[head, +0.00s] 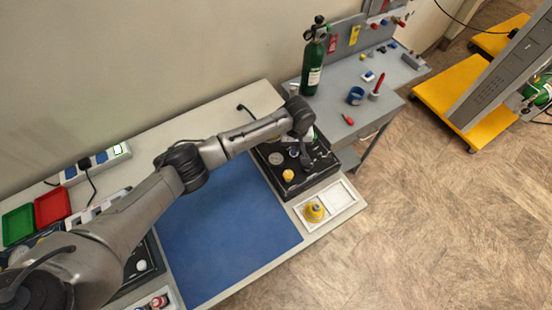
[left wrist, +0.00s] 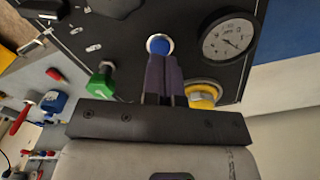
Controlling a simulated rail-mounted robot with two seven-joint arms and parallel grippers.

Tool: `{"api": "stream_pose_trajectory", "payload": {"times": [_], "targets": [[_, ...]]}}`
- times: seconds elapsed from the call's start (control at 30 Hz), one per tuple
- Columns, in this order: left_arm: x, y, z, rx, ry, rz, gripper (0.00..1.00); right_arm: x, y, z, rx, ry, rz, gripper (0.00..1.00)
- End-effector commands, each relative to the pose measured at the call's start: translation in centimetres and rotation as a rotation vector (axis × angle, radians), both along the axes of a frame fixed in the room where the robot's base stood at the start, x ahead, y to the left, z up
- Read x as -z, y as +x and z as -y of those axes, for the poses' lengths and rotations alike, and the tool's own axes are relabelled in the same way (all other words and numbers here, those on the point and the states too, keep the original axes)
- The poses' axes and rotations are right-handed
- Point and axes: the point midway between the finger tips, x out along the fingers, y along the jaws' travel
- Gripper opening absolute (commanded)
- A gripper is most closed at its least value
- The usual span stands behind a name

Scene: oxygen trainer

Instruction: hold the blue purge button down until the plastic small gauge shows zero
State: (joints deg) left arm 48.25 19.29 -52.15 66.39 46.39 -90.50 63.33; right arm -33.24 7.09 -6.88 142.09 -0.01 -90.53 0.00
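The blue purge button (left wrist: 158,44) sits in a pale ring on the black trainer panel (left wrist: 130,62). My left gripper (left wrist: 163,60) has its purple fingers together, with the tips at the button's near edge. I cannot tell whether they touch or press it. The small round gauge (left wrist: 231,38) has a white dial and lies to the right of the button; its reading is too small to tell. In the head view, my left gripper (head: 303,150) is over the panel (head: 318,172), and my arm hides part of it. My right gripper is not in view.
A green knob (left wrist: 101,82) and a yellow knob (left wrist: 203,94) flank the fingers. A white tray (head: 343,197) with a yellow fitting (head: 314,212) is beside the panel. A green cylinder (head: 313,72) stands on the grey bench behind. The blue mat (head: 225,240) is clear.

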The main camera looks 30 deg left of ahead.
Motion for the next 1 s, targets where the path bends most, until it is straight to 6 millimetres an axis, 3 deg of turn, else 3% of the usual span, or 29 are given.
{"api": "stream_pose_trajectory", "payload": {"times": [1.0], "targets": [[1.9,0.0,0.0,0.0,0.0,0.0,0.0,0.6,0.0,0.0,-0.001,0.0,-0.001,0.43]]}}
